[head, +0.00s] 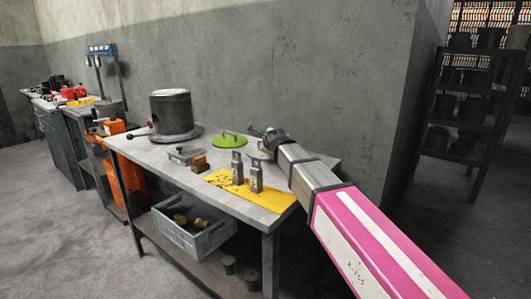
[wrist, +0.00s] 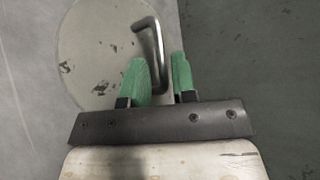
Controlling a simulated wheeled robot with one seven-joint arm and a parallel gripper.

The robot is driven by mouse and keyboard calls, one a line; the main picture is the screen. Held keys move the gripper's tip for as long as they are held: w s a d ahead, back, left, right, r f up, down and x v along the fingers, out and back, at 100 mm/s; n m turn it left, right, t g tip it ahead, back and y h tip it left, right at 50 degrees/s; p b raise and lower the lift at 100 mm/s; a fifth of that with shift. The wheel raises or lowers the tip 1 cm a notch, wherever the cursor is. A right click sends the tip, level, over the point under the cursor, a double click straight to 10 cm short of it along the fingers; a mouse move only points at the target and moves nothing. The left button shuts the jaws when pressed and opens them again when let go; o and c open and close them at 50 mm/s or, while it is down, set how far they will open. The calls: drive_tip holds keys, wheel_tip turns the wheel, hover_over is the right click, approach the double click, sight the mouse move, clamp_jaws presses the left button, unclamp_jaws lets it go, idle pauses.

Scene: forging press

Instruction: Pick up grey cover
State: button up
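The grey cover (wrist: 98,45) is a round, flat, worn disc with a bent metal bar handle (wrist: 152,45). In the head view the cover (head: 253,153) lies at the right part of the worktable, partly hidden by my arm. My gripper (wrist: 160,78) has two green fingers and is open over the cover. The near end of the handle shows between the fingers, with small gaps at the sides; I cannot tell whether either finger touches it. My gripper (head: 262,133) also shows in the head view at the arm's far end.
A green lid (head: 231,140), a grey pot (head: 172,112), a brown block (head: 199,163) and two metal blocks (head: 237,168) on a yellow plate (head: 268,196) stand on the worktable (head: 150,152). A grey crate (head: 193,231) is below. The wall (head: 330,80) is close behind.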

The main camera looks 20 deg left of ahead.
sight(253, 150)
drive_tip(key=x, duration=0.4)
drive_tip(key=shift+w+d, duration=0.1)
clamp_jaws()
drive_tip(key=shift+r, duration=0.15)
